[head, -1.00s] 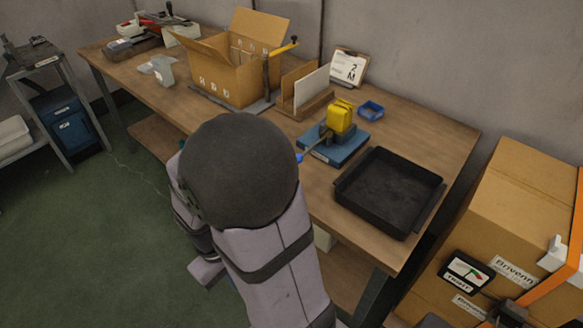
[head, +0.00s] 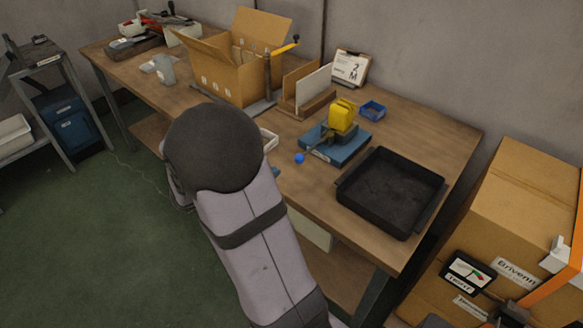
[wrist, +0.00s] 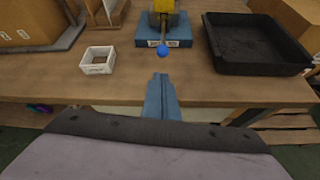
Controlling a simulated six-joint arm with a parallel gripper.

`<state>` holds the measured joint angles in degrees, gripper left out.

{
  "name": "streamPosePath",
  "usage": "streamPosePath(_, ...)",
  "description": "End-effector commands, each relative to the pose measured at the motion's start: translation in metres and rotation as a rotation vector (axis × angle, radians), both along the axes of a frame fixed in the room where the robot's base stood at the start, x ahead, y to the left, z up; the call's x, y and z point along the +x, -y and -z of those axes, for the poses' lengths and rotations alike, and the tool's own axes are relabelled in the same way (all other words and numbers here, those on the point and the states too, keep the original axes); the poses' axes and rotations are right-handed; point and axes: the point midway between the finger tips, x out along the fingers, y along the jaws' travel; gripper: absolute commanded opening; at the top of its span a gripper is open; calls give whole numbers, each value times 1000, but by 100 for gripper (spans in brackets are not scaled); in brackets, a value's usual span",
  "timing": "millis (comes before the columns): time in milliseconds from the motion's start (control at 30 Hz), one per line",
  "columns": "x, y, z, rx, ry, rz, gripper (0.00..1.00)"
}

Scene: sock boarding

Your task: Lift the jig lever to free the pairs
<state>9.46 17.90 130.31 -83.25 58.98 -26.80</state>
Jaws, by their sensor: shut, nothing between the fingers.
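The jig has a blue base (head: 345,154) on the bench, with a yellow bundle (head: 342,114) standing on it. Its lever ends in a round blue knob (head: 299,158) that sticks out low over the front of the base. In the wrist view the knob (wrist: 162,53) is in line with my gripper (wrist: 160,76), a little beyond its tips and apart from them in the picture. My blue fingers are shut and empty. In the head view my arm hides most of the gripper. The top of the yellow bundle (wrist: 163,20) is cut off in the wrist view.
A black tray (head: 413,230) lies right of the jig. A small white box (wrist: 98,60) lies left of it. Behind are a card holder (head: 302,105), a small blue bin (head: 373,108) and an open carton (head: 225,80). Bare bench lies in front of the knob.

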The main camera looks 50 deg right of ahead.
Motion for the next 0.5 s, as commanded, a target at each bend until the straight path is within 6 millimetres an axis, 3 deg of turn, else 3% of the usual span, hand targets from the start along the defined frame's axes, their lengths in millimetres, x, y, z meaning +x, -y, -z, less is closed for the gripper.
streamPosePath(500, -2, 0, 0, -3, -46, -18, 0)
